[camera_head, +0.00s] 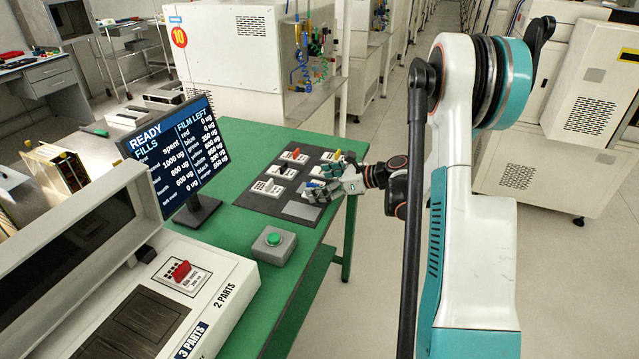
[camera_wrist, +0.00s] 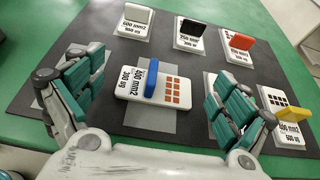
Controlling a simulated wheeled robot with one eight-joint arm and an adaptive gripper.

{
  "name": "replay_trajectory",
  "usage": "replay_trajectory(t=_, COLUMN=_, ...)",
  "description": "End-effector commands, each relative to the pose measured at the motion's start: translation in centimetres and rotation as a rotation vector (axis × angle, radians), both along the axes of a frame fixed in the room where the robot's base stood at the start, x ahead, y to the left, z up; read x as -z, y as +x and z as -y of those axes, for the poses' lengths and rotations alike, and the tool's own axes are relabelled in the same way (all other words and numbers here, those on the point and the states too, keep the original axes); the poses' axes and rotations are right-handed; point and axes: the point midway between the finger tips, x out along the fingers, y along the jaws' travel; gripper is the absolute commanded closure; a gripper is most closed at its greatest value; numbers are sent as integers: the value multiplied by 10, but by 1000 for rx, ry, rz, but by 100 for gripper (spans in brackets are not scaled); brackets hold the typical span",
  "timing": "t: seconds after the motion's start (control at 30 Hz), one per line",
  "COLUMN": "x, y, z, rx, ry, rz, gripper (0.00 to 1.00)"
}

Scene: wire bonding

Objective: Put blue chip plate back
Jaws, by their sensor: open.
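The blue chip plate (camera_wrist: 152,83) is a white plate with an upright blue tab, a black printed label and rows of orange squares. It lies flat on the dark mat (camera_wrist: 90,122), across a lighter grey rectangle that shows past its near and far sides. My gripper (camera_wrist: 157,88) is open, with one finger left of the plate and one to its right, apart from it. In the head view the blue tab (camera_head: 315,185) shows beside my gripper (camera_head: 330,183), which hides part of the plate.
Plates with white (camera_wrist: 138,18), black (camera_wrist: 197,30), orange (camera_wrist: 241,40) and yellow (camera_wrist: 289,114) tabs stand around on the mat. A bare grey rectangle (camera_head: 301,211) lies at its near edge. A red-tabbed plate (camera_head: 182,275) sits on the white machine. A green-button box (camera_head: 273,245) stands nearby.

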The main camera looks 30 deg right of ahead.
Motion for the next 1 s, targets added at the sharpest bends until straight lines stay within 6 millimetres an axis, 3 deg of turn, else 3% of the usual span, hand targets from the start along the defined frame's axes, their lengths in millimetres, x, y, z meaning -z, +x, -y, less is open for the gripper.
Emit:
replay_trajectory(t=0.17, x=-6, y=-6, z=5, rx=1, ry=0, rz=0, gripper=6)
replay_trajectory(t=0.7, x=-44, y=-77, z=61, rx=2, ry=0, rz=0, gripper=6)
replay_trajectory(t=1.0, x=-48, y=-88, z=68, rx=0, ry=0, rz=0, gripper=6)
